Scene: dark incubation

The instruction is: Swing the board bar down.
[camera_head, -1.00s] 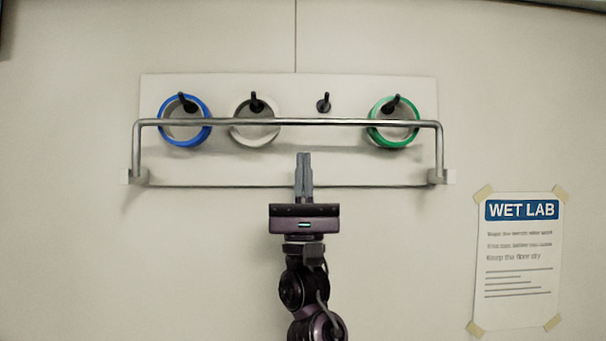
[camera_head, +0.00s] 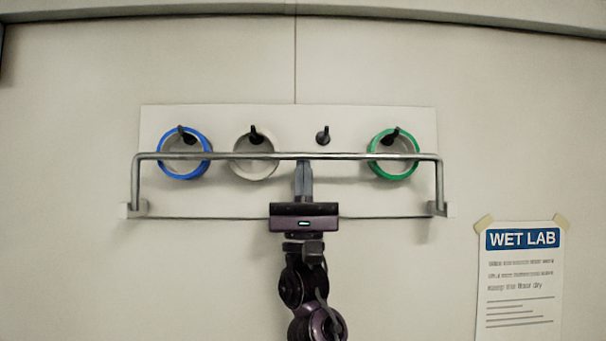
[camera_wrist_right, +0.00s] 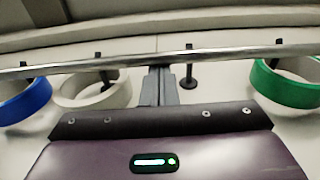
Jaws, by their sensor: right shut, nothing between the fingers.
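The metal board bar (camera_head: 230,156) is a U-shaped grey rail, held up across the pegs and rolls of the pale board (camera_head: 290,112). Its side arms run down to a left pivot (camera_head: 135,209) and a right pivot (camera_head: 437,208) at the board's lower corners. It also crosses the right wrist view (camera_wrist_right: 225,54). My right gripper (camera_head: 304,168) is shut and empty, pointing up at the bar's middle. In the right wrist view its fingertips (camera_wrist_right: 160,72) meet the bar's lower edge; I cannot tell whether they touch it or sit behind it. My left gripper is not in view.
A blue ring (camera_head: 163,168), a white ring (camera_head: 254,172) and a green ring (camera_head: 372,168) hang on pegs behind the bar; one peg (camera_head: 323,136) is bare. A WET LAB sign (camera_head: 520,285) is taped lower right.

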